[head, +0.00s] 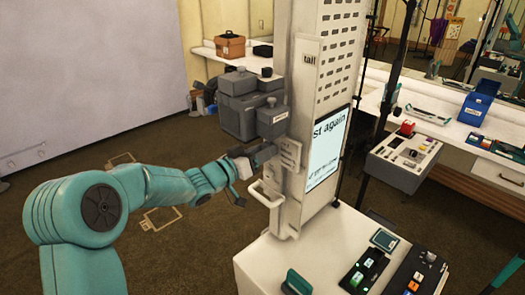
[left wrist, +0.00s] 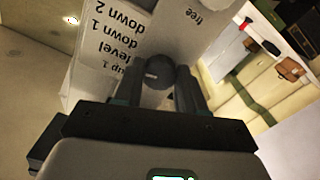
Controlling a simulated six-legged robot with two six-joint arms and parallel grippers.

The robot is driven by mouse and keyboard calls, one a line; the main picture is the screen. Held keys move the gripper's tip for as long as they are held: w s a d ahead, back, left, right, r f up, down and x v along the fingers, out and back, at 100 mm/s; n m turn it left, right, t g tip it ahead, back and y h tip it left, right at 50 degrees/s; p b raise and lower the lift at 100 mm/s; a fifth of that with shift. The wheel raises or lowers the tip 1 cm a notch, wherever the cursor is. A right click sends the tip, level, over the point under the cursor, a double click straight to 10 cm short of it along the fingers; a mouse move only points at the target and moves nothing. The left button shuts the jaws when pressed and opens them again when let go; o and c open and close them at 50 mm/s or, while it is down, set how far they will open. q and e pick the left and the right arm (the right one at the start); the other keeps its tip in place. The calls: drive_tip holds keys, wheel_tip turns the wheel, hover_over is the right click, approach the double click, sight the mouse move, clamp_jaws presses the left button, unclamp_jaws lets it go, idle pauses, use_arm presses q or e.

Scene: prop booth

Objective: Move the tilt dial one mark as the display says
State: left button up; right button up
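The white booth column (head: 320,75) stands in the middle of the head view, its lit display (head: 328,152) turned partly away. Only part of its text reads, "st again". My left gripper (head: 252,160) is at the column's near side. In the left wrist view a round dark grey dial (left wrist: 158,71) sits between the fingertips of my left gripper (left wrist: 163,78). I cannot tell whether both fingers touch it. Upside-down labels "down 2", "down 1", "level" and "up 1" (left wrist: 108,52) are beside the dial. Its pointer is not clear.
A white handle (head: 265,194) sticks out below the gripper. Grey boxes (head: 240,105) are just behind it. A white table (head: 275,250) with small control boxes (head: 363,270) is at the front right. A white counter (head: 470,130) with devices runs along the right. Floor at left is open.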

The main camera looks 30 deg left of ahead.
use_arm(q)
drive_tip(key=o, duration=0.4)
drive_tip(key=shift+s+a+r, duration=0.1)
drive_tip(key=shift+s, duration=0.05)
drive_tip(key=b+v, duration=0.4)
drive_tip(key=v, duration=1.2)
drive_tip(key=shift+s, duration=0.15)
